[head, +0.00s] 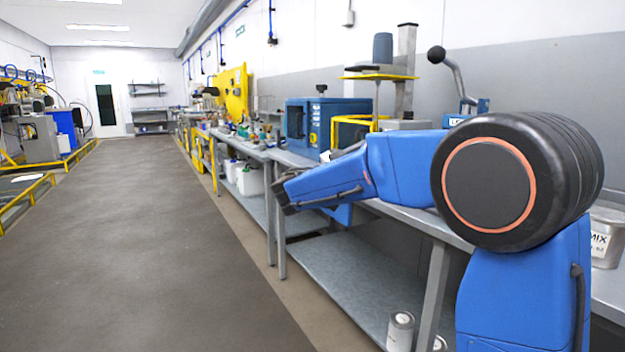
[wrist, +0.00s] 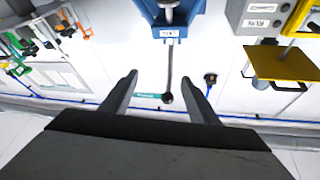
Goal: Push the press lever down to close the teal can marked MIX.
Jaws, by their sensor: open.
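The press lever (head: 457,75) is a grey bent bar with a black knob, raised above a blue press (head: 482,107) on the bench, partly behind my arm. In the wrist view the lever (wrist: 170,70) hangs from the blue press (wrist: 180,22), with its knob between my gripper's fingers in the picture. My gripper (wrist: 162,84) is open and empty; the depth gap to the lever is unclear. A can marked MIX (head: 606,245) stands at the right edge of the head view, partly hidden by my arm. It looks grey; no teal shows.
A grey bench (head: 440,228) runs along the wall. A blue box machine (head: 318,122) and a grey column machine (head: 405,70) with a yellow plate stand left of the lever. Small cans (head: 400,332) sit below the bench. The floor (head: 150,240) is clear.

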